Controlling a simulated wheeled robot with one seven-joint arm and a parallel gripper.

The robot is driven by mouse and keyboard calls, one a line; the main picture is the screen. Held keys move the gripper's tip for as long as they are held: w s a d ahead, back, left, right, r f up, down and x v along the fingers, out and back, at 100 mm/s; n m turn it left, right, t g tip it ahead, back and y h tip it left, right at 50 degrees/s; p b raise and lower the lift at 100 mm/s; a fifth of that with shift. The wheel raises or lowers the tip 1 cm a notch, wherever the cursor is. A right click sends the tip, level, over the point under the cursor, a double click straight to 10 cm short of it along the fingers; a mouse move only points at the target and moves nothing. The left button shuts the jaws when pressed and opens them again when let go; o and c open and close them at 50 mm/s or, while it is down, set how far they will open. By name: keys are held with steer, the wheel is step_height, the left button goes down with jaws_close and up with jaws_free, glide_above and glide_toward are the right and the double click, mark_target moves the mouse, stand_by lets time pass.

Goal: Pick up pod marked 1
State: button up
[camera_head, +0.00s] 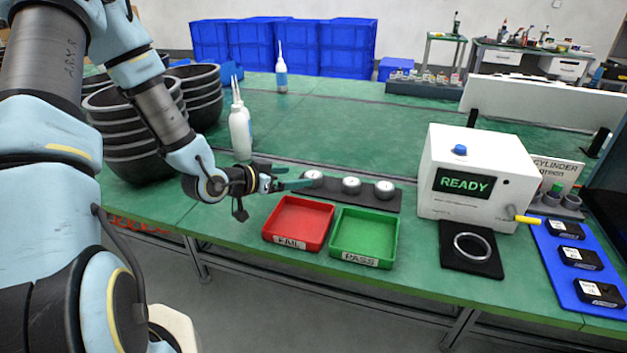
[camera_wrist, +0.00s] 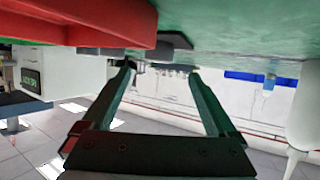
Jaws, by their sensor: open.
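Three round, silver-white pods stand in a row on a dark strip (camera_head: 352,195) behind the trays: a left one (camera_head: 313,178), a middle one (camera_head: 351,185) and a right one (camera_head: 384,189). Their marks are too small to read, so I cannot tell which is marked 1. My gripper (camera_head: 300,184) is at the left end of the strip, its fingers pointing right toward the left pod. In the wrist view, which looks upside down, my gripper (camera_wrist: 160,70) is open with nothing between its fingers. Whether a finger touches the left pod cannot be told.
A red FAIL tray (camera_head: 299,246) and a green PASS tray (camera_head: 362,260) lie in front of the strip. A white READY machine (camera_head: 470,206) stands right. Black boxes lie on a blue mat (camera_head: 560,270). A white bottle (camera_head: 240,135) and stacked black bowls (camera_head: 130,160) stand left.

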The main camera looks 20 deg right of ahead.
mark_target(311, 175)
steer(key=shift+w+d+f, duration=0.25)
steer(key=shift+d, duration=0.35)
steer(key=p+x, duration=0.2)
steer(key=x, duration=0.2)
steer(key=shift+s+d+r, duration=0.1)
steer(key=shift+s, duration=0.05)
steer(key=shift+w+d+f, duration=0.25)
steer(key=shift+d+f, duration=0.05)
steer(key=shift+d, duration=0.2)
steer(key=shift+c, duration=0.3)
steer(key=c, duration=1.4)
